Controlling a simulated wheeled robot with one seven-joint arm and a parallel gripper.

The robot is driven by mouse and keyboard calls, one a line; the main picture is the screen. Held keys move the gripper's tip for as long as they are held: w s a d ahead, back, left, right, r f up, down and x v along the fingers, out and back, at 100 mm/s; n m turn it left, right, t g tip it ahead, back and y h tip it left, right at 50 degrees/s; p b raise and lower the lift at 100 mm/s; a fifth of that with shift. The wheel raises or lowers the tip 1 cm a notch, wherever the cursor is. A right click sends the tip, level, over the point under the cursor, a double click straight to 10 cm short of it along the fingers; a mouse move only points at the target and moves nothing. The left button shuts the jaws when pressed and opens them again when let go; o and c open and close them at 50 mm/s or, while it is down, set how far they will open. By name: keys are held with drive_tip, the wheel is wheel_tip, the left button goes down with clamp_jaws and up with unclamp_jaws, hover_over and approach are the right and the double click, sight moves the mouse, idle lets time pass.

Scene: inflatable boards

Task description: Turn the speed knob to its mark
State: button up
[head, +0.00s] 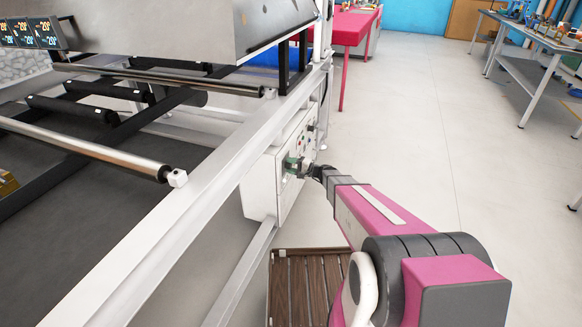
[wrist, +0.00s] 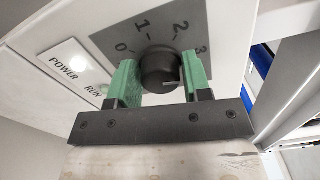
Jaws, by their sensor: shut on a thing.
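The speed knob (wrist: 158,68) is a round black dial on a grey scale plate (wrist: 113,38) marked 0, 1, 2 and 3 in the wrist view. A light pointer line shows on the right side of the knob, close to the right finger. My gripper (wrist: 161,80) has its two green fingers on either side of the knob and is shut on it. In the head view my gripper (head: 294,165) is at the front of the white control box (head: 262,187), and the knob itself is hidden or too small to make out there.
POWER and RUN labels (wrist: 78,73) are left of the knob. The box hangs on a white machine frame (head: 190,202) with rollers (head: 90,147). A slatted wooden pallet (head: 305,285) lies below my arm.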

drive_tip(key=m, duration=0.6)
drive_tip(key=shift+m, duration=0.3)
idle(0.5)
drive_tip(key=o, duration=0.9)
drive_tip(key=shift+d, duration=0.1)
drive_tip(key=v, duration=1)
drive_tip(key=shift+s+d, duration=0.1)
drive_tip(key=shift+d, duration=0.15)
